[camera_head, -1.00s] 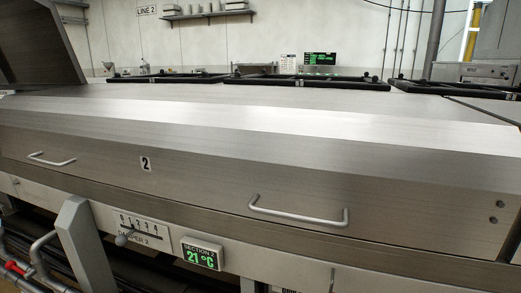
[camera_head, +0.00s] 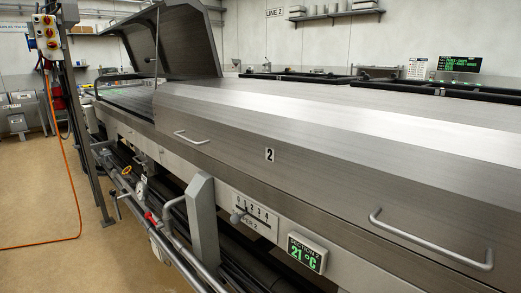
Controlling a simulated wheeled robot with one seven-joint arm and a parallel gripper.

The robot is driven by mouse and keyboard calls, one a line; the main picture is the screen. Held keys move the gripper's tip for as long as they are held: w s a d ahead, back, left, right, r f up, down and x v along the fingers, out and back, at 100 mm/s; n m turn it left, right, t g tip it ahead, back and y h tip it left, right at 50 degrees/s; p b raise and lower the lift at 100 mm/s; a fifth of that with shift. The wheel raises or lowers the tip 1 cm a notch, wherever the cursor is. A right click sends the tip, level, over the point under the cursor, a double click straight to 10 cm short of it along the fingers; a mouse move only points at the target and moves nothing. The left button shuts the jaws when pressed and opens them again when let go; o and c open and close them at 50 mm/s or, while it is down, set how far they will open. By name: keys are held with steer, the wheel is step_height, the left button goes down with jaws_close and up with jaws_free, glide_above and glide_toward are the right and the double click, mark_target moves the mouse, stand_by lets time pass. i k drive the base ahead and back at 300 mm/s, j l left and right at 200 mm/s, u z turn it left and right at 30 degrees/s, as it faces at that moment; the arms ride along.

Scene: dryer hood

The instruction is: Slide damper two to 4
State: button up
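The damper 2 scale plate (camera_head: 254,214) is on the front rail of the dryer, below the hood marked 2. Its numbers run up to 4 at the right. The damper's lever knob (camera_head: 237,217) sits at the left, low-number end of the scale and partly covers the plate's label. The exact number it points to is too small to tell. The section 2 display (camera_head: 306,252) just right of it reads 21 °C. My gripper is not in view.
The section 2 hood (camera_head: 290,140) is closed, with handles (camera_head: 430,240) on its front. A hood (camera_head: 175,40) beyond it stands raised. A grey post (camera_head: 202,220), pipes and a red-handled valve (camera_head: 152,219) stick out left of the damper. The floor (camera_head: 50,190) at left is mostly clear, with an orange cable.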

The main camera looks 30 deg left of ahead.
mark_target(236, 219)
steer(key=i+j, duration=0.15)
steer(key=j, duration=0.25)
steer(key=i+j, duration=0.2)
steer(key=j, duration=0.2)
steer(key=i+j, duration=0.15)
steer(key=j, duration=0.25)
steer(key=i+j, duration=0.2)
steer(key=j, duration=0.2)
steer(key=l, duration=0.3)
steer(key=j, duration=0.35)
steer(key=k+u, duration=0.05)
